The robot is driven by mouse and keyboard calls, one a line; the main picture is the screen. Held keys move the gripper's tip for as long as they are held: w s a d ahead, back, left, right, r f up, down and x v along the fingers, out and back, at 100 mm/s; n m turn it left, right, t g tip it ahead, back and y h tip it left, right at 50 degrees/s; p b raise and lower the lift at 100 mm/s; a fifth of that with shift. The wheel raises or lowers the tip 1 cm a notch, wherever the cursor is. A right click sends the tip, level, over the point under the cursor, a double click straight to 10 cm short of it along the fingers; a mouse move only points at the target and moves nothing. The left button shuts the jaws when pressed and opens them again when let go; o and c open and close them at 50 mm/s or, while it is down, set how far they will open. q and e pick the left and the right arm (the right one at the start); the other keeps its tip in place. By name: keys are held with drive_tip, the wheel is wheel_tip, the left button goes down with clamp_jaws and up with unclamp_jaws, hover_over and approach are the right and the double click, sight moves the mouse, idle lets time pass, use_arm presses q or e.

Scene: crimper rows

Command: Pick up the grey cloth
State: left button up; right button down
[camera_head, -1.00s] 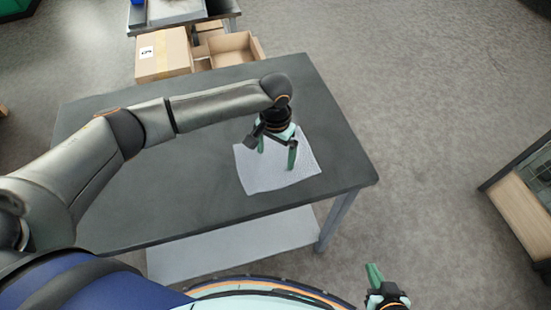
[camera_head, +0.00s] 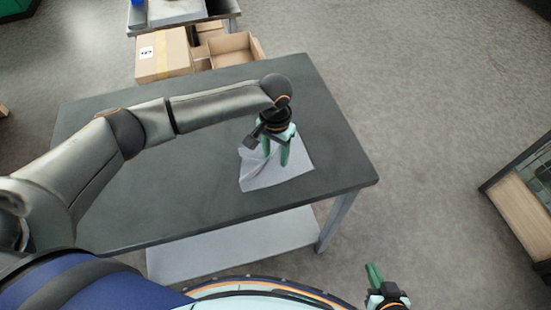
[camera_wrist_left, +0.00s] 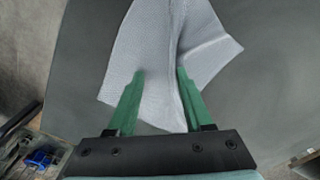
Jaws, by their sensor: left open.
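The grey cloth (camera_head: 287,172) lies on the dark table toward its right end, creased and partly folded near my left gripper (camera_head: 275,160). In the left wrist view the cloth (camera_wrist_left: 150,45) has a raised fold running up to the right finger. My left gripper (camera_wrist_left: 160,74) points down at the cloth with its green fingers apart and cloth showing between them. The fingertips are at or very near the cloth; the exact contact is hidden. My right gripper (camera_head: 374,274) is off the table's front right side, away from the cloth, and its opening is unclear.
The dark table (camera_head: 190,195) is otherwise clear around the cloth. Beyond its far edge stand a closed cardboard box (camera_head: 163,56) and an open one (camera_head: 238,46). A cabinet with a wooden base (camera_head: 522,215) stands at the right.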

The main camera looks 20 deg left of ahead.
use_arm(q)
drive_tip(key=c, duration=0.6)
drive_tip(key=shift+c, duration=0.6)
wheel_tip(320, 180, up, 7)
drive_tip(key=p, duration=0.6)
clamp_jaws()
drive_tip(key=shift+r, duration=2.5)
